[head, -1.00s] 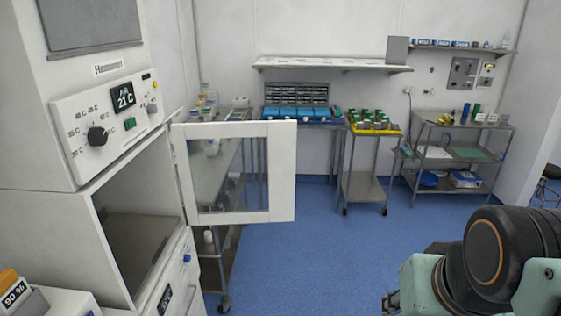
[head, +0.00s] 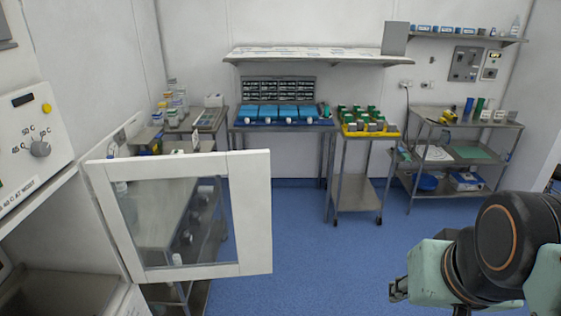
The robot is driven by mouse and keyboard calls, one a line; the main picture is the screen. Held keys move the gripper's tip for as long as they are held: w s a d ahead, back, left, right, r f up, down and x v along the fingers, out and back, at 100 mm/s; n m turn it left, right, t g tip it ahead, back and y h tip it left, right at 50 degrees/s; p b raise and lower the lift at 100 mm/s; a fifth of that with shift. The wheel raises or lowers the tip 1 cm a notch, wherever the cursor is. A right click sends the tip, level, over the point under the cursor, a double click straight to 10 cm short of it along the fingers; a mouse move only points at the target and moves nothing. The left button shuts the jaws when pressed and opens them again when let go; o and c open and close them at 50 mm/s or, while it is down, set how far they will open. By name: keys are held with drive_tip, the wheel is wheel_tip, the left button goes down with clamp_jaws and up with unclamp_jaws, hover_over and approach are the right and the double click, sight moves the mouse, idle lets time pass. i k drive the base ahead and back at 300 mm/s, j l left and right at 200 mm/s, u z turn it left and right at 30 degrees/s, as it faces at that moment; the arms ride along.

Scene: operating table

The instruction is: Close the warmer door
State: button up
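The warmer door (head: 255,212) is a white frame with a glass pane. It stands wide open, swung out from the warmer cabinet (head: 22,125) at the left edge of the head view. The open compartment (head: 55,290) shows at the bottom left, with a grey floor inside. My gripper (head: 398,289) is at the lower right, apart from the door, with blue floor between them. It is small and partly cut off from clear sight by my arm, so I cannot tell whether its fingers are open or shut.
A steel side table (head: 205,118) with bottles stands behind the door. Along the back wall are a bench with blue bins (head: 285,115), a trolley with a yellow tray (head: 372,131) and a steel cart (head: 470,124). The blue floor (head: 325,255) in the middle is clear.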

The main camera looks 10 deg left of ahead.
sight(248, 171)
drive_tip(key=i+z, duration=0.2)
drive_tip(key=i, duration=0.95)
drive_tip(key=i+u, duration=0.4)
drive_tip(key=i+l+u, duration=0.1)
drive_tip(key=i+u, duration=0.25)
drive_tip(key=i, duration=0.15)
drive_tip(key=i+j+u, duration=0.1)
drive_tip(key=i+u, duration=0.85)
drive_tip(key=u, duration=1.2)
drive_tip(key=l+u, duration=0.1)
drive_tip(key=u, duration=1.2)
drive_tip(key=k+l+u, duration=0.1)
drive_tip(key=k+u, duration=0.25)
drive_tip(key=l+z, duration=0.3)
drive_tip(key=j, duration=0.1)
